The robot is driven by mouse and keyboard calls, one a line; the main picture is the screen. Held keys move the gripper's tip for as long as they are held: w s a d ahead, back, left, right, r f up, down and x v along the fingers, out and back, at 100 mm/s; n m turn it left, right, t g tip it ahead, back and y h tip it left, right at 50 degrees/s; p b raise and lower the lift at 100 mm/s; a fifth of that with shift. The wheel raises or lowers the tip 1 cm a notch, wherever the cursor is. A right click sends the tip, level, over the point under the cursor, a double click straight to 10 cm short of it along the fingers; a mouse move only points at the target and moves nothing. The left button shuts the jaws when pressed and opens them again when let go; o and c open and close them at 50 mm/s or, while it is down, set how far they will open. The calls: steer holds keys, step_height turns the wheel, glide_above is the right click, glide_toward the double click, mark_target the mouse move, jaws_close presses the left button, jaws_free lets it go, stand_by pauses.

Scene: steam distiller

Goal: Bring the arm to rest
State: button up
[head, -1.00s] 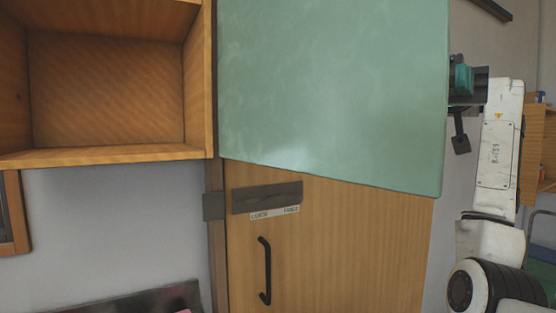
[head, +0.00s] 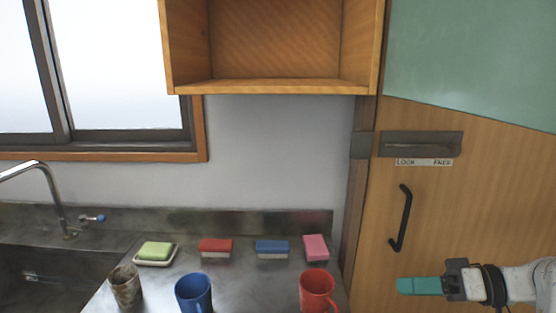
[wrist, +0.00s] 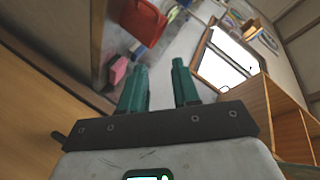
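My gripper (head: 402,286) is at the lower right of the head view, in front of the wooden door. Its teal fingers point left, toward the red mug. In the wrist view my gripper (wrist: 158,72) has its two teal fingers apart with nothing between them. It is open and empty, and I see it touching nothing. Part of my white arm shows at the right edge of the head view.
A red mug (head: 317,290), a blue mug (head: 194,293) and a brown cup (head: 125,287) stand on the steel counter (head: 240,291). Several sponges lie behind them. The door handle (head: 401,218) is above my gripper. An open wooden cabinet (head: 272,87) hangs over the counter.

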steer(key=s+a+f+m+g+h, duration=0.15)
steer(key=s+f+h, duration=0.25)
steer(key=s+f, duration=0.5)
steer(key=s+a+f+m+g+h, duration=0.1)
steer(key=s+a+f+m+h, duration=0.3)
steer(key=f, duration=0.9)
steer(key=s+d+f+g+h, duration=0.1)
steer(key=s+d+f+h, duration=0.1)
steer(key=s, duration=0.7)
steer(key=s+d+f+n+g+h+p, duration=0.1)
steer(key=s+d+f+h, duration=0.1)
steer(key=s, duration=0.8)
steer(key=shift+s+d+h, duration=0.2)
steer(key=shift+d+h, duration=0.6)
steer(key=shift+d, duration=0.15)
steer(key=shift+f, duration=0.1)
